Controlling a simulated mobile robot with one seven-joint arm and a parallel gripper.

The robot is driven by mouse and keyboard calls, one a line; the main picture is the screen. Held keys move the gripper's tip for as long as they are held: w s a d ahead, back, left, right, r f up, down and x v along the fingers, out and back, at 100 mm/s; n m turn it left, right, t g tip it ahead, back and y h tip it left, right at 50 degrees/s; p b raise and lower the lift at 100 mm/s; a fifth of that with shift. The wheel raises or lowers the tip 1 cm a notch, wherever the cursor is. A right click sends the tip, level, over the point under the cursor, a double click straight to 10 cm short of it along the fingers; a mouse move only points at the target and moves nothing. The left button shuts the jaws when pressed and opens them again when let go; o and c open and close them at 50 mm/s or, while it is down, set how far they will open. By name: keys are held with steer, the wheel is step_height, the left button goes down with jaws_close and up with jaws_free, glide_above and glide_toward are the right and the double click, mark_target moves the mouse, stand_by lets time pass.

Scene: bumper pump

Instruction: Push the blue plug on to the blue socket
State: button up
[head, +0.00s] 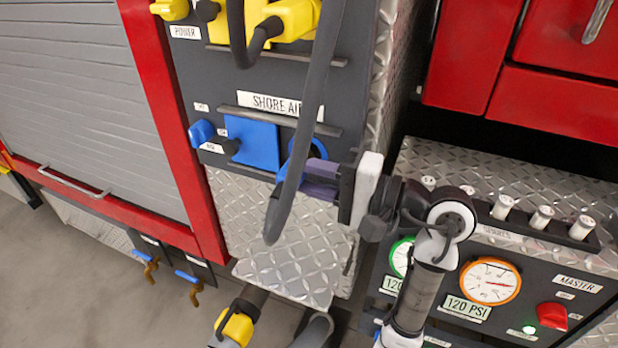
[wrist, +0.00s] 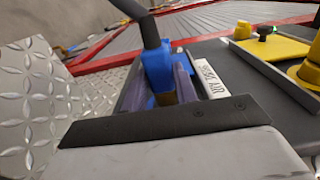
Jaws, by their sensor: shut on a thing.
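My gripper (head: 322,180), with purple fingers, is at the right side of the SHORE AIR panel. In the wrist view the fingers (wrist: 158,92) lie on both sides of the blue plug (wrist: 157,64), shut on it, and a dark hose leaves it upward. In the head view a round blue part (head: 312,148) shows just above the fingers, partly behind the hanging hose; I cannot tell plug from socket there. A square blue plate (head: 250,143) is to its left. The contact between plug and socket is hidden.
The dark hose (head: 308,110) hangs in front of the panel. Yellow power fittings (head: 292,18) are above, and a blue knob (head: 201,133) is at left. A diamond-plate step (head: 285,270) lies below. The gauge panel (head: 490,282) is close to my arm at right.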

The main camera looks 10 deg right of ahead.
steer(key=shift+w+d+b, duration=0.2)
steer(key=shift+w+b, duration=0.1)
steer(key=shift+b, duration=0.05)
stand_by(0.6)
steer(key=o, duration=1)
